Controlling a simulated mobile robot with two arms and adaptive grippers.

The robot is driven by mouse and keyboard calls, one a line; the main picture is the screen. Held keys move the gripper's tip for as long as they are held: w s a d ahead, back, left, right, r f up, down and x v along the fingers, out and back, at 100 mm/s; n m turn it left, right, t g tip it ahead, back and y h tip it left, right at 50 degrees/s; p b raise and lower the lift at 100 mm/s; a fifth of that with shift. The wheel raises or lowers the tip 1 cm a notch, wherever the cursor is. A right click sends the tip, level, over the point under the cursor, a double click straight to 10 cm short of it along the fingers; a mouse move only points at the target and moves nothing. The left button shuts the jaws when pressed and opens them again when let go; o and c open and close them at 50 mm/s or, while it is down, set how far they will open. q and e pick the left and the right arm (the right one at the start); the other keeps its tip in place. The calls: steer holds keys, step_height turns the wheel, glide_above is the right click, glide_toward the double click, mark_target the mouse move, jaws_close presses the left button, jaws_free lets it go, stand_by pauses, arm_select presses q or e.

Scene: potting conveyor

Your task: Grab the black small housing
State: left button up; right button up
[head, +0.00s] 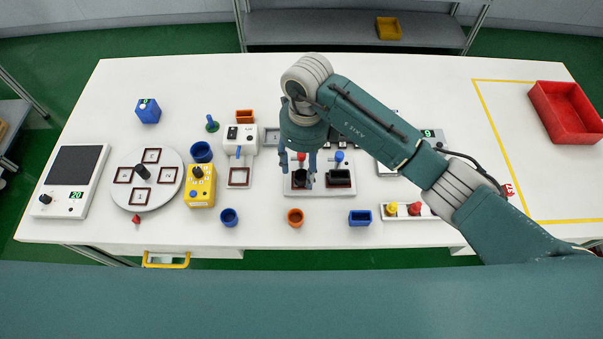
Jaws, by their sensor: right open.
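A small black housing (299,180) stands in the left place of a light grey fixture plate (320,190) near the middle of the table. A wider black rectangular housing (340,178) stands in the right place of the same plate. My right gripper (305,172) points down over the left part of the plate, with its fingers apart, at the small housing. The fingers partly cover that housing, and I cannot tell whether they touch it. My left gripper is not in view.
Blue (229,217), orange (295,217) and rectangular blue (359,218) containers stand along the front. A round turntable (170,158) and yellow box (200,186) are left. A red bin (567,110) is far right.

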mark_target(302, 178)
steer(key=shift+f, duration=1.4)
steer(key=c, duration=0.9)
steer(key=shift+r, duration=0.1)
